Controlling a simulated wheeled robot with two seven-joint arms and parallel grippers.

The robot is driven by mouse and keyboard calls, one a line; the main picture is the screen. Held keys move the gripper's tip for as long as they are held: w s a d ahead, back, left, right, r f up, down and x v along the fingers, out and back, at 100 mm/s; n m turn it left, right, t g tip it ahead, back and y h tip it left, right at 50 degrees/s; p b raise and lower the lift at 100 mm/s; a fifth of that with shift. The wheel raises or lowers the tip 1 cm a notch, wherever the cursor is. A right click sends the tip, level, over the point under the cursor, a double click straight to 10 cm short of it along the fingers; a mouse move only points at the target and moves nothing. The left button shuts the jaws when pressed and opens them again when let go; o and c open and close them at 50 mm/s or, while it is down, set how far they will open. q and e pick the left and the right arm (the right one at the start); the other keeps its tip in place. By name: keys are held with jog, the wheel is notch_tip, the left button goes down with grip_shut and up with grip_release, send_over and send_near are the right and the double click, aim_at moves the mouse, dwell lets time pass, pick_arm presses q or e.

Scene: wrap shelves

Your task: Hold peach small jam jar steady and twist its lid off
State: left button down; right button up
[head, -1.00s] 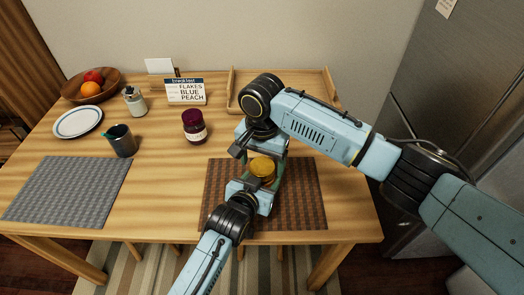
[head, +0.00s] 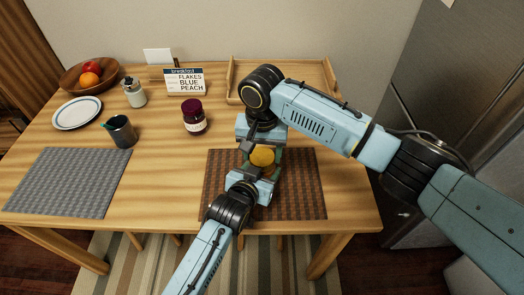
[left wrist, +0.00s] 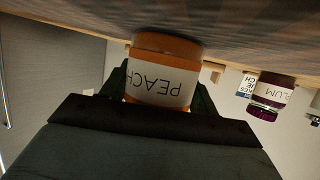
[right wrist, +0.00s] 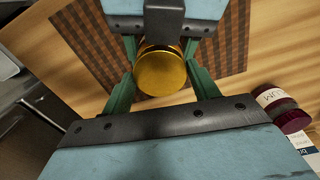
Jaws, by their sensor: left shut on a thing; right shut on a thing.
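The peach small jam jar (left wrist: 160,88) stands upright on the brown woven mat (head: 305,200); its orange body and PEACH label show upside down in the left wrist view. My left gripper (head: 262,174) is shut around its body from the front. The gold lid (right wrist: 161,71) is on top of the jar and also shows in the head view (head: 262,156). My right gripper (right wrist: 160,82) comes from above and behind, shut on the lid with a finger on each side. The two grippers sit close together and hide much of the jar. I cannot tell whether the lid is loosened.
A plum jar (head: 194,119) stands to the left behind the mat. A wooden tray (head: 325,88), a breakfast card (head: 184,82), a dark mug (head: 121,132), a plate (head: 78,114), and a fruit bowl (head: 75,82) are farther away. A grey mat (head: 68,183) lies empty at left.

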jog(key=n, duration=0.6)
jog(key=shift+n, duration=0.4)
jog(key=o, duration=1.1)
jog(key=shift+r, duration=0.1)
jog(key=shift+r, duration=2.25)
jog(key=shift+c, duration=0.5)
notch_tip(320, 180, up, 3)
jog(key=m, duration=0.5)
jog(key=shift+f, duration=3.85)
